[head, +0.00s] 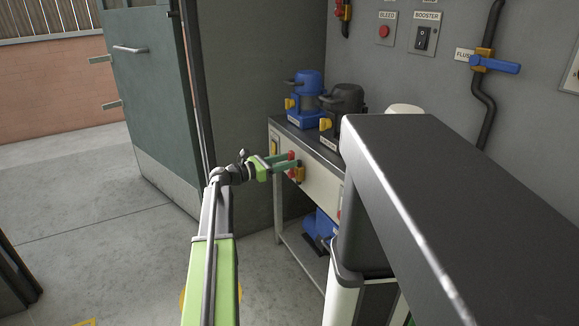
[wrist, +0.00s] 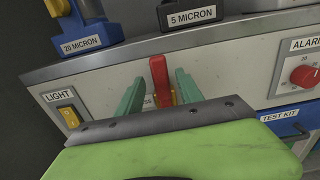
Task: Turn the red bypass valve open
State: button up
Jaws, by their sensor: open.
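The red bypass valve (wrist: 158,75) has a red lever standing roughly upright on the pale front panel, with a yellow part at its base. A label beside it is mostly hidden; only its last letters show. In the head view the red valve (head: 291,155) is partly covered by my fingers. My gripper (wrist: 159,90) is open, one green finger left of the lever and one right, with gaps visible on both sides. In the head view my gripper (head: 289,162) reaches the panel from the left. The valve's lower part is hidden behind my gripper body.
A yellow LIGHT switch (wrist: 68,116) is left of the valve. A red ALARM knob (wrist: 304,76) and a blue TEST KIT box (wrist: 285,122) are to the right. A blue pump-like unit (head: 306,98) and a black one (head: 340,118) stand on the bench above.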

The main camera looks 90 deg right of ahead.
jog(key=v, duration=1.6)
jog(key=shift+w+a, duration=0.2)
